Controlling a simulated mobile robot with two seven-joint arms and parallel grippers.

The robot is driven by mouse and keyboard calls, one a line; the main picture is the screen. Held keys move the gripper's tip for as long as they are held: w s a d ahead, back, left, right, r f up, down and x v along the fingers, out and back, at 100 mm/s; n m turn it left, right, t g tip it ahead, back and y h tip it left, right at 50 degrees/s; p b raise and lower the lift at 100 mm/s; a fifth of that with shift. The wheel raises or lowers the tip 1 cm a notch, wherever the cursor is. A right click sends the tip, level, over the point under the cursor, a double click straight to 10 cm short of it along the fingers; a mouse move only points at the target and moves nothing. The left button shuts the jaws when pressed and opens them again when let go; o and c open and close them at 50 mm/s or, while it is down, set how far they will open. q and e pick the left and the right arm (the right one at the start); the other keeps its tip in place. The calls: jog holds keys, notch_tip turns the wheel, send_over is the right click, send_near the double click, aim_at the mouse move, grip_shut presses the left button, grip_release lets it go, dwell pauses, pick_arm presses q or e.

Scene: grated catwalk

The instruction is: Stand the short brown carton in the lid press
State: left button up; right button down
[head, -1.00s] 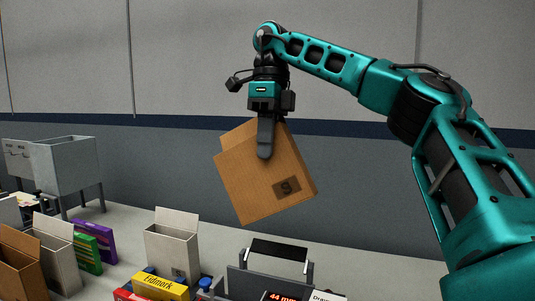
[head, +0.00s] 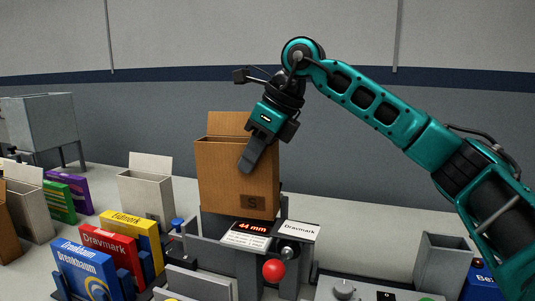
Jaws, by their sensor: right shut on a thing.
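The short brown carton (head: 225,178) is upright with its top flap raised and a dark "S" label low on its front. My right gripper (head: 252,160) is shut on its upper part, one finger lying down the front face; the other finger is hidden. The carton is at the grey lid press (head: 245,262), just behind its red "44 mm" display (head: 252,227) and red knob (head: 273,270). The carton hides most of the press's back. I cannot tell whether its base rests in the press or hangs slightly above. My left gripper is not in view.
Left of the press stand yellow (head: 132,230), red (head: 108,245) and blue (head: 86,268) boxes in holders. A white open carton (head: 147,190) stands behind them. A grey open bin (head: 440,262) and a control panel are at the right. The bench behind is clear.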

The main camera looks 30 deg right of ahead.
aim_at(262, 175)
jog(key=shift+s+d+f+t, duration=0.2)
jog(key=shift+d+f+t, duration=0.05)
jog(key=shift+f+t, duration=0.1)
notch_tip(262, 175, down, 3)
jog(key=b, duration=0.3)
jog(key=shift+f+b, duration=0.1)
jog(key=shift+b, duration=0.2)
jog(key=shift+f+b, duration=0.35)
jog(key=shift+f, duration=0.05)
jog(key=shift+f+b, duration=0.3)
pick_arm(q)
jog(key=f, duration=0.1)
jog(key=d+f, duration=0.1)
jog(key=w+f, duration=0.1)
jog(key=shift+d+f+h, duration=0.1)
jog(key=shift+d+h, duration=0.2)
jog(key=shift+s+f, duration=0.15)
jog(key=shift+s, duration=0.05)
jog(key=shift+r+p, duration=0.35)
jog(key=shift+p, duration=0.05)
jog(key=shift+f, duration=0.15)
pick_arm(e)
jog(key=shift+f, duration=0.1)
